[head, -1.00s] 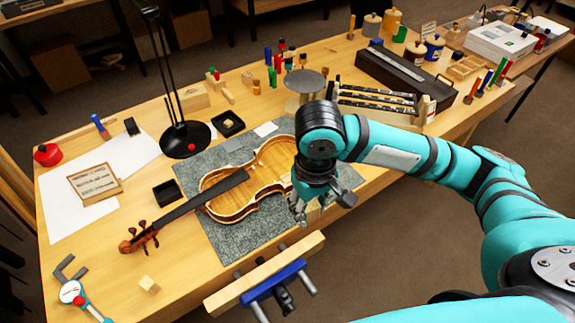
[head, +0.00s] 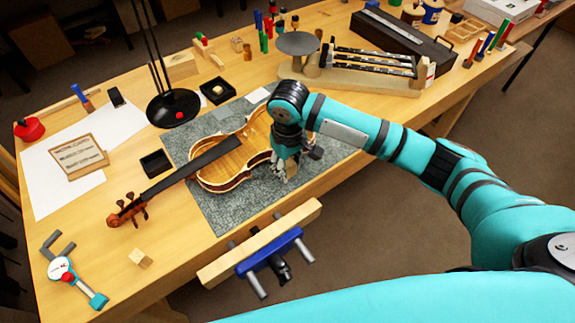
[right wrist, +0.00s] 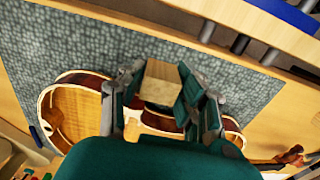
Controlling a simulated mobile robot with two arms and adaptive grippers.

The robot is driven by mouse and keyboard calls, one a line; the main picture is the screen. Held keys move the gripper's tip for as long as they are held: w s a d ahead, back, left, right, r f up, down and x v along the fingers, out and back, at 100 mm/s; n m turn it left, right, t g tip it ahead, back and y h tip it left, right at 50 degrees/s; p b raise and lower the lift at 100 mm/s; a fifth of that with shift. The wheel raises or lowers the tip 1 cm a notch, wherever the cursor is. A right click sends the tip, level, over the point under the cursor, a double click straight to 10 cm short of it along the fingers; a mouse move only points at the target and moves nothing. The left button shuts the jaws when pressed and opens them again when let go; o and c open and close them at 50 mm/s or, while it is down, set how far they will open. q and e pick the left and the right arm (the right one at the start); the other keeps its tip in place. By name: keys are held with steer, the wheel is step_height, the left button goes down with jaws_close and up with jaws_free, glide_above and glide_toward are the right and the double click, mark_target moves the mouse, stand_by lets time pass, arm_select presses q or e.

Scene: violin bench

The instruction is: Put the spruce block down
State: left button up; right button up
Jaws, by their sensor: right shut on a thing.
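My right gripper (head: 284,171) is over the grey mat (head: 228,212), at the front right side of the violin (head: 222,172). In the right wrist view, my right gripper (right wrist: 160,88) is shut on a pale wooden block, the spruce block (right wrist: 160,84), which sits between its fingers. The mat shows beyond the block, and the violin body lies beside and partly behind the gripper. In the head view the held block is mostly hidden by the fingers. I cannot tell whether it touches the mat. My left gripper is not in view.
A blue vise (head: 270,252) with a wooden jaw stands at the bench's front edge. A small wooden cube (head: 140,257) and a dial gauge (head: 66,272) lie at the front left. The mat's front strip is clear.

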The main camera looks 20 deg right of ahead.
mark_target(288, 169)
steer(key=shift+w+d+f, duration=0.1)
steer(key=shift+w+d, duration=0.1)
steer(key=shift+w, duration=0.6)
steer(key=shift+w+d+f+p, duration=0.1)
steer(key=shift+w+f+p, duration=0.05)
steer(key=shift+f, duration=0.75)
steer(key=shift+w+f+p, duration=0.15)
steer(key=shift+f, duration=0.75)
steer(key=shift+f, duration=0.1)
steer(key=o, duration=0.8)
